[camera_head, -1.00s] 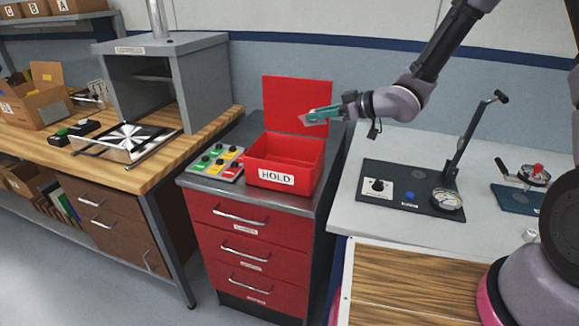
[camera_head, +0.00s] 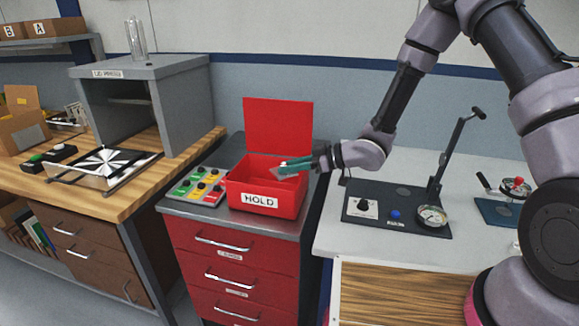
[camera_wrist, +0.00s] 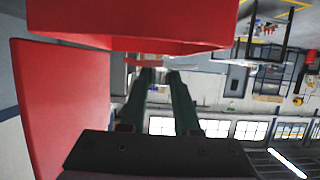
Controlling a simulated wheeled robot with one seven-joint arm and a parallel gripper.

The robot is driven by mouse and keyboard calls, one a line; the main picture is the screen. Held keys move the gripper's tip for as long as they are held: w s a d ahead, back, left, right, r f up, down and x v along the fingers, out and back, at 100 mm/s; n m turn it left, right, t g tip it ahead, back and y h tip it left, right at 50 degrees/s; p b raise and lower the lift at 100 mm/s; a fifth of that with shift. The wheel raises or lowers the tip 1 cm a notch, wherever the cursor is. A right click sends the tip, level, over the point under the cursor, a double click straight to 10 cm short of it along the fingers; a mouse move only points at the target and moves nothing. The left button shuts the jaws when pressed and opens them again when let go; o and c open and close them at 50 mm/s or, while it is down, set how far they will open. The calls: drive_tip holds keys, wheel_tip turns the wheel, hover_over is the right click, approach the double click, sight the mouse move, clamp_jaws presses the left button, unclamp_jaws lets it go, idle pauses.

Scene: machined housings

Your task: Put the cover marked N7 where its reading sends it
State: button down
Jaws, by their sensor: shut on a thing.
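My gripper (camera_head: 287,167) has teal fingers and is shut on a small, thin, pale piece (camera_head: 286,177), presumably the cover. No N7 mark can be read on it. Gripper and piece are over the opening of the open red box marked HOLD (camera_head: 233,194), near its right side. In the wrist view the two fingers (camera_wrist: 163,75) reach away beside the red box wall (camera_wrist: 130,28), and the held piece is hard to make out at their tips. The box's interior is mostly hidden from both views.
The raised red lid (camera_head: 278,122) stands behind the gripper. A panel of coloured buttons (camera_head: 200,187) sits left of the box on the red drawer cabinet (camera_head: 235,240). A gauge fixture with a lever (camera_head: 400,215) stands right. A grey booth (camera_head: 185,105) is left.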

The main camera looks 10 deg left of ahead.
drive_tip(key=shift+f, duration=0.55)
drive_tip(key=c, duration=0.6)
unclamp_jaws()
drive_tip(key=shift+c, duration=0.2)
